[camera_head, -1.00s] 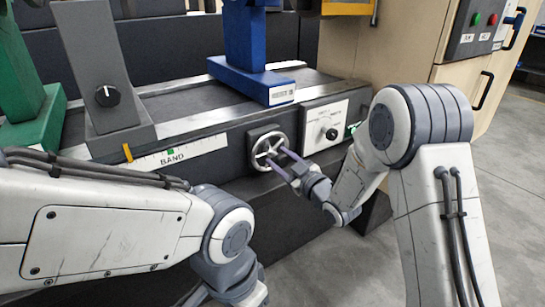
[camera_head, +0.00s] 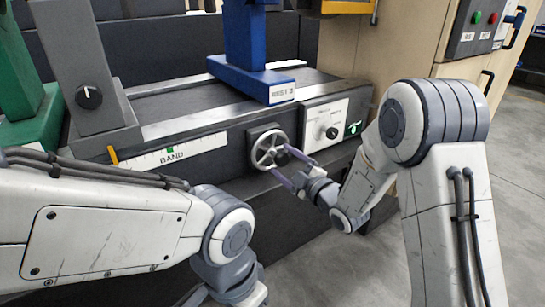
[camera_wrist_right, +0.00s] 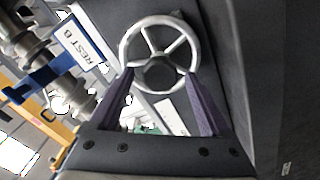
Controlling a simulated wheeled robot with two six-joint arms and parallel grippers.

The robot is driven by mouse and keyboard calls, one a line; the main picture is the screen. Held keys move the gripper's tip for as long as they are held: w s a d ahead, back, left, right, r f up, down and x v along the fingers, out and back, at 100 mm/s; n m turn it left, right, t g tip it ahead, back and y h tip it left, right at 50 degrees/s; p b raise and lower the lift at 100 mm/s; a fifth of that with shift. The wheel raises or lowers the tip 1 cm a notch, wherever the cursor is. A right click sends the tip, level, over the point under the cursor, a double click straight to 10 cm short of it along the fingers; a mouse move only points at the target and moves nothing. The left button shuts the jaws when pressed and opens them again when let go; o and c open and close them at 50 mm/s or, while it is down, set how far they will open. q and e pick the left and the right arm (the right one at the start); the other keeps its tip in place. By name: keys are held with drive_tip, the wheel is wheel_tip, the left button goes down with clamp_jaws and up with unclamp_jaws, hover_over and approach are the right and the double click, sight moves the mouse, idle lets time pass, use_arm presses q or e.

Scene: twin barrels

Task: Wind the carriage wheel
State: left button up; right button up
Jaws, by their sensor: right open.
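The carriage wheel (camera_head: 268,141) is a light spoked handwheel with a dark hub, on a dark square plate on the machine front. It also shows in the right wrist view (camera_wrist_right: 180,27). My right gripper (camera_head: 282,163) is open, its two purple fingers pointing at the wheel's lower right. In the right wrist view, the fingertips (camera_wrist_right: 158,76) overlap the rim's near part on either side of the hub; I cannot tell whether they touch. The grey carriage (camera_head: 92,55) has an orange pointer (camera_head: 113,155), left of the green mark (camera_head: 170,149) on the BAND scale (camera_head: 190,149).
A blue rest (camera_head: 243,40) stands on the bed right of the carriage, and a green post (camera_head: 20,75) stands at the left. A white dial panel (camera_head: 325,126) is right of the wheel. Floor is clear at the lower right.

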drive_tip(key=shift+b+v, duration=0.5)
drive_tip(key=shift+v, duration=1.85)
